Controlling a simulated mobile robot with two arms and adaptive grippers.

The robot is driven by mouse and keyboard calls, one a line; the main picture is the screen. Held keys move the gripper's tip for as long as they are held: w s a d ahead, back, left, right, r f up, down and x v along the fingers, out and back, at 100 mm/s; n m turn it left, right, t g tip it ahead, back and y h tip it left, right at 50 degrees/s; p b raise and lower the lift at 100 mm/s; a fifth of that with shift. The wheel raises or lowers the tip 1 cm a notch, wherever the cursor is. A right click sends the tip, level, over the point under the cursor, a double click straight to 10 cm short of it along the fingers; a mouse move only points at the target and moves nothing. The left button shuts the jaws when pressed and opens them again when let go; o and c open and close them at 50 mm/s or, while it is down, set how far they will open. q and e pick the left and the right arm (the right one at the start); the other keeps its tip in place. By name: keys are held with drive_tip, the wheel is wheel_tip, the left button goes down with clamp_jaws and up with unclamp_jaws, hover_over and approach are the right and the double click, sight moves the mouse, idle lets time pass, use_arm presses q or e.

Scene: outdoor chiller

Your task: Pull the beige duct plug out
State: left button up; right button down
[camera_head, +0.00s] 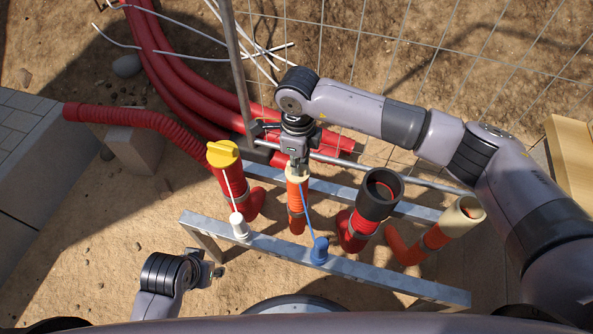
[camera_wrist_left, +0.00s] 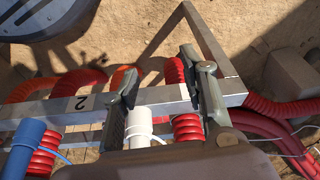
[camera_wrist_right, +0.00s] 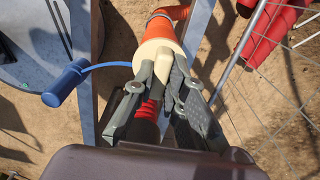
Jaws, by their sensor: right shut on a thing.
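The beige plug (camera_head: 293,178) sits at the upper end of an orange corrugated duct (camera_head: 296,205) near the middle of the head view. My right gripper (camera_head: 299,166) comes down on it from above. In the right wrist view the plug's round beige face (camera_wrist_right: 157,43) shows, and my right fingers (camera_wrist_right: 163,70) are shut on its raised grip. The plug appears to be in the duct mouth; how deep is hidden. My left gripper (camera_head: 214,265) is low on the left, apart from the ducts. In the left wrist view its fingers (camera_wrist_left: 160,65) are spread and empty.
A yellow plug (camera_head: 222,153) caps a red duct. A black-collared duct (camera_head: 379,190) and a beige-collared duct (camera_head: 462,215) stand right. Wire mesh (camera_head: 430,45) is behind.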

use_arm(q)
drive_tip(key=shift+w+f, duration=0.2)
drive_tip(key=shift+f, duration=0.15)
use_arm(e)
drive_tip(key=shift+r, duration=0.25)
drive_tip(key=shift+r+p, duration=0.3)
drive_tip(key=shift+r, duration=0.15)
drive_tip(key=shift+r+p, duration=0.65)
drive_tip(key=shift+r, duration=0.3)
drive_tip(key=shift+r+p, duration=0.7)
drive_tip(key=shift+r, duration=0.45)
use_arm(q)
wheel_tip(320, 180, down, 12)
drive_tip(key=s, duration=0.2)
drive_tip(key=shift+s+g, duration=0.2)
drive_tip(key=shift+g, duration=0.2)
use_arm(e)
drive_tip(key=shift+r, duration=0.4)
